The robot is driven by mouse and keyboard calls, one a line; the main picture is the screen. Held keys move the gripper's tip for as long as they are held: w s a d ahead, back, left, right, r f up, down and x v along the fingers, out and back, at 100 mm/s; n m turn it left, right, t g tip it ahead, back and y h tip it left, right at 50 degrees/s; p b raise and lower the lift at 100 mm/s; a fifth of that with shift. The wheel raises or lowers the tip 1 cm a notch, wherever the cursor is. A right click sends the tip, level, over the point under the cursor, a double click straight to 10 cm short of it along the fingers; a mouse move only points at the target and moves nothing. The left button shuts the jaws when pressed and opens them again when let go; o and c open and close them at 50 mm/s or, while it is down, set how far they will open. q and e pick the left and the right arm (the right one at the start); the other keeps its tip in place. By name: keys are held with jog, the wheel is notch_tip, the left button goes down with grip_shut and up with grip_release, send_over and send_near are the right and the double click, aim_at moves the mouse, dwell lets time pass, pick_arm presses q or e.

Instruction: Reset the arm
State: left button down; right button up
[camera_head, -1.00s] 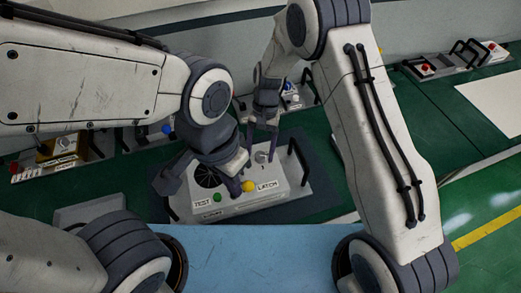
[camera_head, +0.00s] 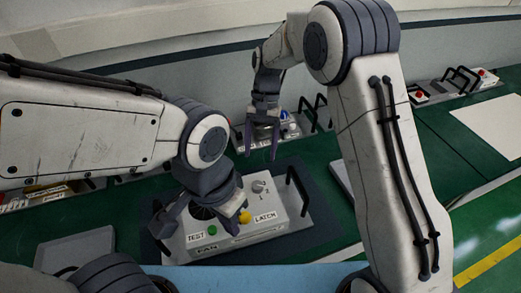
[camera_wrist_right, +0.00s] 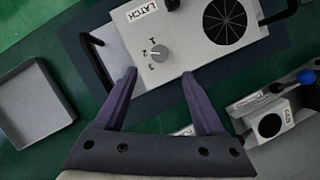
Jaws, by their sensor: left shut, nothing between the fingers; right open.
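A light grey control box (camera_head: 275,212) stands on the green bench, with a green TEST button (camera_head: 212,230), a yellow LATCH button (camera_head: 245,217), a knob (camera_head: 258,186) and a round fan grille partly hidden by my left gripper. My left gripper (camera_head: 168,225) is shut and empty, low over the left side of the box. My right gripper (camera_head: 262,148) is open and empty, above and beyond the knob. In the right wrist view, its fingers (camera_wrist_right: 159,75) are apart, with the knob (camera_wrist_right: 158,53) beyond them beside the marks 1, 2 and 3.
A black handle (camera_head: 298,190) stands at the box's right. A shallow grey tray (camera_wrist_right: 35,103) lies on the bench in the right wrist view. More small devices (camera_head: 285,125) line the back of the bench. The bench at right (camera_head: 440,150) has free room.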

jog(key=shift+r, duration=0.25)
dwell(0.3)
jog(key=s+r+n+t+b, duration=0.2)
jog(key=s+r+n, duration=0.3)
jog(key=s, duration=0.7)
jog(key=s+d+n+t+b, duration=0.1)
jog(key=s+d+n, duration=0.1)
jog(key=s, duration=0.4)
jog(key=s+d+f+n+t, duration=0.1)
jog(key=s+n, duration=0.2)
jog(key=s, duration=0.3)
jog(key=shift+s+d+f+b, duration=0.3)
jog(key=shift+s+d+b, duration=0.05)
jog(key=shift+s, duration=0.05)
